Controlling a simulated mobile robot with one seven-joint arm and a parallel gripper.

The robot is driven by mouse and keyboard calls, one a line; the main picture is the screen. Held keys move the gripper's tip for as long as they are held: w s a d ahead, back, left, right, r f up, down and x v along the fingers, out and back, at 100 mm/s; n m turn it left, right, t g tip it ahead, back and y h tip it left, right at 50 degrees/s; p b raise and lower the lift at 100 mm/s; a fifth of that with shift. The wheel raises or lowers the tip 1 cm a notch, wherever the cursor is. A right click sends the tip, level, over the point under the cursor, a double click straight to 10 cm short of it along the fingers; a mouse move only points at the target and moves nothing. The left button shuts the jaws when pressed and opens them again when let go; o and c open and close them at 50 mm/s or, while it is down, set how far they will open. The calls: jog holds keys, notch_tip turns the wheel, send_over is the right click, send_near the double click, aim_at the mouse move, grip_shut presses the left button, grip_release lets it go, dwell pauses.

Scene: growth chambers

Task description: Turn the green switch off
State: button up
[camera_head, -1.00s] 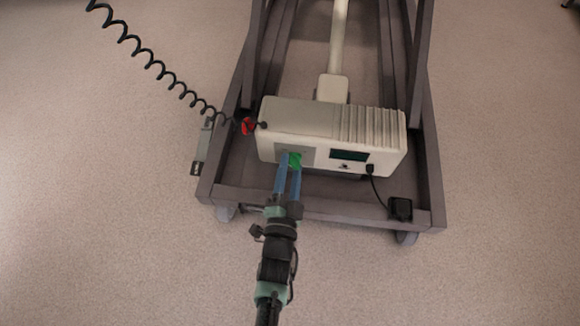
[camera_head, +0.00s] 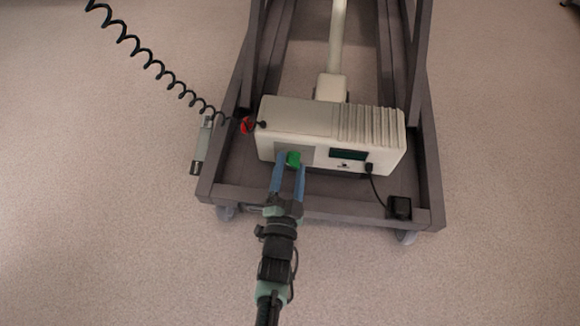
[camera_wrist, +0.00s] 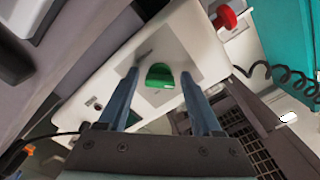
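The green switch (camera_head: 293,158) is on a grey panel on the front of a white box (camera_head: 290,115). In the wrist view the green switch (camera_wrist: 160,76) shows between my two fingers, with a gap on each side. My gripper (camera_head: 290,160) has blue fingers and is open, its tips close to the panel on either side of the switch. It also shows in the wrist view (camera_wrist: 159,75). I cannot tell whether the tips touch the panel.
The box stands in a dark wheeled frame (camera_head: 320,207). A red knob (camera_head: 246,125) and a black coiled cord (camera_head: 150,62) are at its left. A black plug (camera_head: 400,208) with a cable is at the right. The floor around is clear.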

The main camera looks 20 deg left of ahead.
jog(key=shift+o, duration=0.4)
jog(key=p+v, duration=0.5)
jog(key=v, duration=0.8)
